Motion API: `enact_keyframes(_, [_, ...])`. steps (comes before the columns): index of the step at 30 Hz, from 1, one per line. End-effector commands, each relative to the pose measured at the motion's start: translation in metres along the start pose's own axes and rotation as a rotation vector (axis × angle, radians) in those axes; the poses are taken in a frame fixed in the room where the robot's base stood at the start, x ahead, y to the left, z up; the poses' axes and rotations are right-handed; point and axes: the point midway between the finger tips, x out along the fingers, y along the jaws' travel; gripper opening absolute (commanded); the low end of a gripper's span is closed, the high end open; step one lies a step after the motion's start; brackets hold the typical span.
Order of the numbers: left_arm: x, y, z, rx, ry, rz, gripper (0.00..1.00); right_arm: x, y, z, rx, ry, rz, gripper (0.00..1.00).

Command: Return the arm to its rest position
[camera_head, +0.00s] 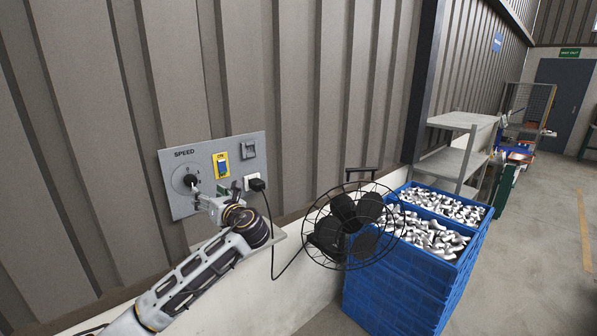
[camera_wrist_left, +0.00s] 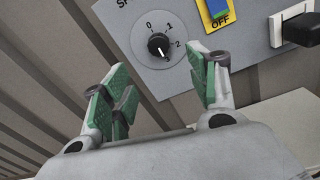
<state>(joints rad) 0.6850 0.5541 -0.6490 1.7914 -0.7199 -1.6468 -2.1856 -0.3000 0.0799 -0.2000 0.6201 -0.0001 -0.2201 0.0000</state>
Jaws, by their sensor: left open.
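My left arm comes in from the lower left in the head view, with its left gripper (camera_head: 203,196) just in front of the speed knob (camera_head: 190,181) on the grey wall panel (camera_head: 232,146). In the left wrist view, the left gripper (camera_wrist_left: 160,95) is open, its green-padded fingers spread wide with nothing between them. My right gripper is in neither view.
A yellow-framed switch (camera_head: 221,165) and a plugged-in black plug (camera_head: 257,184) sit on the panel. Its cord runs down beside a black caged fan (camera_head: 347,222). Blue crates (camera_head: 392,290) of metal castings stand to the right, by a grey shelf (camera_head: 446,160). The floor at far right is clear.

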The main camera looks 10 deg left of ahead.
Motion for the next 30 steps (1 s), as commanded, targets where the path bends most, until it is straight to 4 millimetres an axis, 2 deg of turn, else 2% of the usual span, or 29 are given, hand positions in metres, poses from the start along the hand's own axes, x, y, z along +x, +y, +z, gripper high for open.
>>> enact_keyframes(5, [-0.007, -0.005, -0.017, -0.050, 0.037, -0.027, 0.59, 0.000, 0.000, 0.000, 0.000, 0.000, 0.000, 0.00])
enact_keyframes(8, [-0.015, -0.009, -0.034, -0.111, 0.078, -0.051, 0.59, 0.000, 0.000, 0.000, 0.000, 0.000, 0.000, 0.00])
enact_keyframes(19, [-0.062, -0.021, -0.120, -0.438, 0.323, -0.126, 0.59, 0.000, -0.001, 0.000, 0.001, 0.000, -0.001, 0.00])
enact_keyframes(30, [-0.115, -0.017, -0.197, -0.777, 0.595, -0.092, 0.59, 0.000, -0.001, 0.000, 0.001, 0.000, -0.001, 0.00])
